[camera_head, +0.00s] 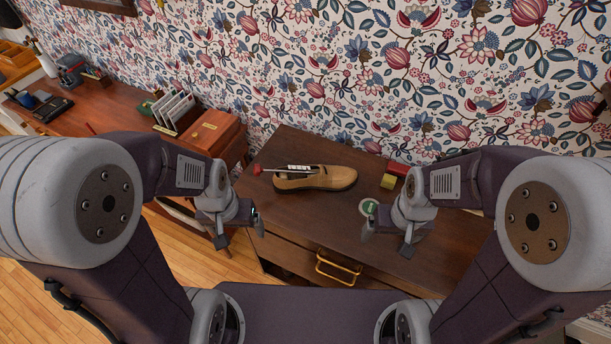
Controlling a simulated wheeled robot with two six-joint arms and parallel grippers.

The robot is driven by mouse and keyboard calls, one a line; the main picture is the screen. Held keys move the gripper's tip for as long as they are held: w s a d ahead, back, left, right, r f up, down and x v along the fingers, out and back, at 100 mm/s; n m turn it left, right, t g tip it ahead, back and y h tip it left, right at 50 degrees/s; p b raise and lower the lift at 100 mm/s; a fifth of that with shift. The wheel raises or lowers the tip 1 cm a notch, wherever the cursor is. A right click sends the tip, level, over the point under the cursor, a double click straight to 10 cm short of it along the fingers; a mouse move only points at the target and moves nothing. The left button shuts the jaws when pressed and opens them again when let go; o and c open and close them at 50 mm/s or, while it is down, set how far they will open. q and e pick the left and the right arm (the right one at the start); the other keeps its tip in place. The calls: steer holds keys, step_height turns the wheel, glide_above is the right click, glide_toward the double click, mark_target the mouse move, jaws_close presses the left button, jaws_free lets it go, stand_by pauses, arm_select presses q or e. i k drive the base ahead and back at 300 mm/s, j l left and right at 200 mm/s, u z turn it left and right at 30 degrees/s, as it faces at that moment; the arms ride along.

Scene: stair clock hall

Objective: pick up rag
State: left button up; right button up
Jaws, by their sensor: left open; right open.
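I cannot make out a rag for sure in the head view. A tan shoe (318,179) lies on the dark wooden chest (318,221), with a striped item and a red-tipped stick (256,170) at its opening. A small yellow block (388,182) and a red block (397,168) sit to its right. A round green and white tin (367,206) is beside my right gripper. My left gripper (240,232) is open and empty at the chest's left front. My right gripper (388,238) is open and empty over the chest's right part. My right arm hides part of the top.
The chest's drawer front has a brass handle (338,268). A wooden desk (112,112) at the left bears a brown box (210,131) and a letter rack (175,112). A flowered wall (340,70) closes off the back. The chest top between my grippers is mostly clear.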

mark_target(388, 181)
steer(key=i+l+z, duration=0.15)
steer(key=z, duration=0.25)
steer(key=i+z, duration=0.2)
steer(key=z, duration=0.15)
